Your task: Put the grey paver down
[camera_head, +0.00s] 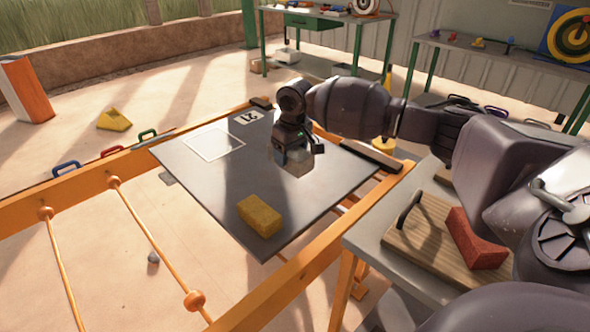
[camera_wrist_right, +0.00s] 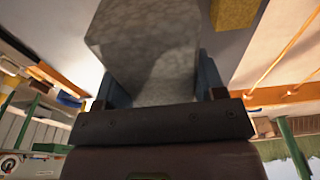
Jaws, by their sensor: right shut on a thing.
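The grey paver (camera_wrist_right: 145,50) fills the top middle of the right wrist view, between the two fingers. In the head view a part of the paver (camera_head: 294,167) shows below my right gripper (camera_head: 295,152), over the grey plate (camera_head: 190,175). My right gripper is shut on it. I cannot tell whether the paver touches the plate. A white square outline (camera_head: 214,143) is marked on the plate, to the left of the paver. A yellow block (camera_head: 260,215) lies on the plate's near part. My left gripper is not in view.
An orange frame (camera_head: 135,160) surrounds the plate. At the right, a table (camera_head: 378,240) bears a wooden board (camera_head: 425,235) with a handle and a red block (camera_head: 474,240). A yellow wedge (camera_head: 114,120) lies on the floor at left. The plate around the white outline is clear.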

